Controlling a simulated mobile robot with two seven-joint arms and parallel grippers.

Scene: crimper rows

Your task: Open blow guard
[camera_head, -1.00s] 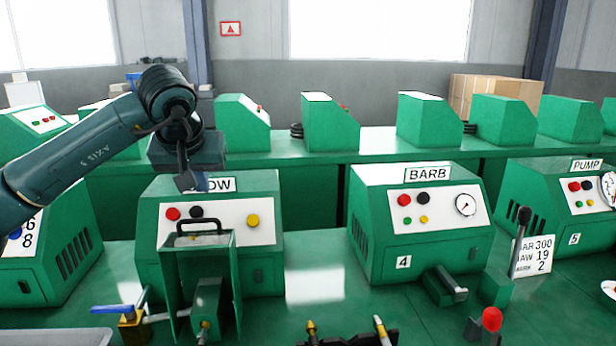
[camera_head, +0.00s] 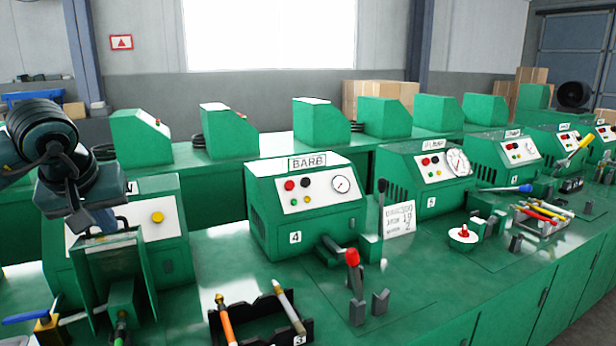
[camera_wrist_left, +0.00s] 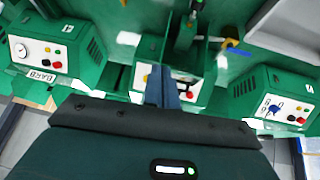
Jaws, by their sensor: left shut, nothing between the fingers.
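The blow guard (camera_head: 113,262) is an upright green box-like cover with a dark handle on its top edge, in front of the BLOW machine (camera_head: 168,243) at the left of the head view. My left gripper (camera_head: 105,222) is shut and empty, with its fingertips at the handle near the guard's top; I cannot tell whether they touch. The gripper hides part of the handle and the machine's sign and buttons. In the left wrist view the shut fingers (camera_wrist_left: 162,88) point toward the machine's white panel (camera_wrist_left: 185,87). My right gripper is not in view.
The BARB machine (camera_head: 305,212) stands to the right, with a red-tipped lever (camera_head: 353,272) before it. A black rack (camera_head: 262,325) with handled tools is at the front. A blue-handled valve (camera_head: 42,322) is left of the guard.

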